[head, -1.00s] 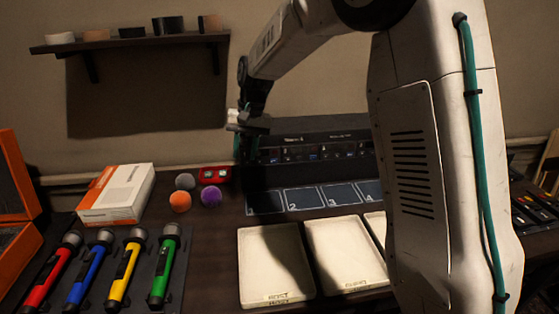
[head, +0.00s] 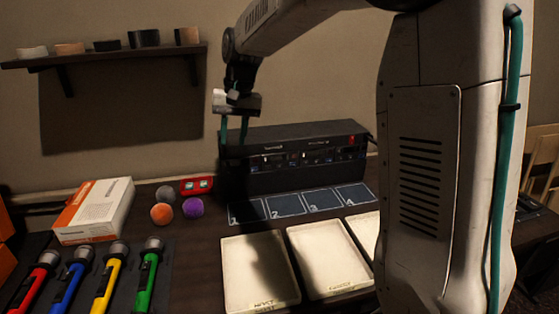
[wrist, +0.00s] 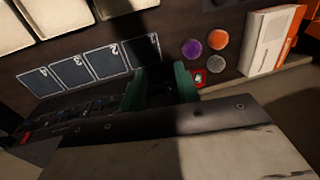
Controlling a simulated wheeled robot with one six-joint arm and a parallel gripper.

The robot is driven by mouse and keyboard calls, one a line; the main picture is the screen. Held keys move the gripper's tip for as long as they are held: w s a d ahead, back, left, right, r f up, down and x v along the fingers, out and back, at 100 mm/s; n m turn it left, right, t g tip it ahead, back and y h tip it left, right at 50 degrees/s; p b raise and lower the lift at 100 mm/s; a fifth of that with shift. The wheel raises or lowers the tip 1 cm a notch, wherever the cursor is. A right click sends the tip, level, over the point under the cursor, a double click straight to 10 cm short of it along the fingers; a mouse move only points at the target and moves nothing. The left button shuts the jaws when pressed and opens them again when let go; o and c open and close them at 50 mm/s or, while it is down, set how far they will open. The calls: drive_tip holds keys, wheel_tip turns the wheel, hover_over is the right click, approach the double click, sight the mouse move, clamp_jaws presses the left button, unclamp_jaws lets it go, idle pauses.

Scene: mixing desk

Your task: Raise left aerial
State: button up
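The black receiver unit (head: 300,150) stands at the back of the desk, its front panel carrying small displays and a red light. It also shows in the wrist view (wrist: 60,120), partly covered by my gripper's body. My gripper (head: 234,132) is above and in front of the receiver's left end, with its two teal fingers pointing down. In the wrist view the fingers (wrist: 160,88) stand apart with a dark gap between them, and nothing is clearly held. I cannot make out the left aerial; the fingers and shadow cover that end.
Numbered mats (head: 290,206) lie before the receiver, with pale trays (head: 258,275) nearer. Orange (head: 161,213), purple (head: 193,207) and grey foam balls, a small red box (head: 196,186) and a white-orange box (head: 95,210) sit left. Coloured microphones lie front left. A shelf (head: 110,55) hangs above.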

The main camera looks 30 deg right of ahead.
drive_tip(key=s+r+n+h, duration=0.1)
drive_tip(key=s+r+n, duration=0.1)
drive_tip(key=s, duration=1.9)
drive_tip(key=shift+s+d+r, duration=0.15)
drive_tip(key=shift+s+r, duration=0.25)
drive_tip(key=shift+c, duration=0.3)
